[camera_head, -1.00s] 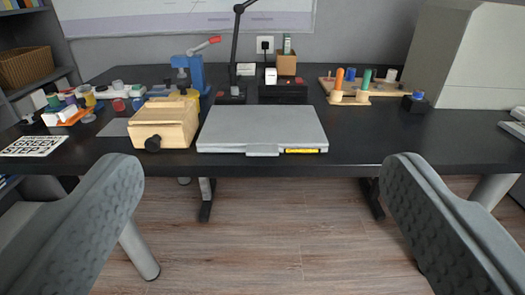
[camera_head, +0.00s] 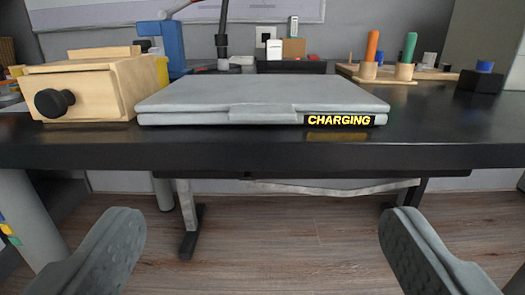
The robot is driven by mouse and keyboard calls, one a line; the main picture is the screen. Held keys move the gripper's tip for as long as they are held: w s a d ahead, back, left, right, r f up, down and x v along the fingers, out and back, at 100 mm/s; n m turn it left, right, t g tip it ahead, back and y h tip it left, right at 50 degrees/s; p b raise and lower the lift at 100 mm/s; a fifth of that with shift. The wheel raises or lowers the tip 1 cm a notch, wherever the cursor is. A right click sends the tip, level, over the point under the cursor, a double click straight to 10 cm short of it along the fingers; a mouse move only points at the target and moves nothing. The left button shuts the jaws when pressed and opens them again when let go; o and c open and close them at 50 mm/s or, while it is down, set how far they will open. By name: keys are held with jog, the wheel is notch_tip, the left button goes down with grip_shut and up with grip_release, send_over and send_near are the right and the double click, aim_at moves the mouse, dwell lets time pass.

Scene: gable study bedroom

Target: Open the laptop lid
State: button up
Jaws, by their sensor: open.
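The grey laptop (camera_head: 260,98) lies shut on the black desk (camera_head: 60,150), close to its front edge. A raised tab (camera_head: 262,111) shows at the middle of the lid's front edge. A yellow "CHARGING" label (camera_head: 338,120) is on the laptop's front right side. My gripper (camera_head: 262,235) is open and empty, with one finger at the lower left and one at the lower right. Its fingers appear in front of the desk and lower in the picture than the laptop, touching nothing.
A wooden box with a black knob (camera_head: 85,88) stands just left of the laptop. A blue press (camera_head: 172,45) and a dark lamp stand (camera_head: 222,35) are behind. Wooden pegs (camera_head: 371,53) and a black block with a blue top (camera_head: 483,78) are at the right. Floor below is clear between the desk legs.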

aim_at(262, 119)
jog(key=w, duration=1.2)
jog(key=w+f, duration=0.1)
jog(key=w, duration=0.4)
jog(key=shift+w+f, duration=0.1)
jog(key=shift+w, duration=0.3)
jog(key=shift+c, duration=0.4)
jog(key=c, duration=1.3)
jog(key=shift+w+r+g, duration=0.2)
jog(key=shift+r+g, duration=0.3)
jog(key=shift+r, duration=0.65)
jog(key=shift+w+r+g, duration=0.15)
jog(key=shift+r+g, duration=0.35)
jog(key=shift+r, duration=0.6)
jog(key=shift+w+r+g, duration=0.2)
jog(key=shift+r+g, duration=0.3)
jog(key=shift+r, duration=0.65)
notch_tip(262, 119, up, 6)
jog(key=w, duration=0.2)
jog(key=shift+w+f, duration=0.2)
jog(key=shift+f, duration=0.05)
jog(key=o, duration=1.4)
jog(key=shift+f, duration=0.1)
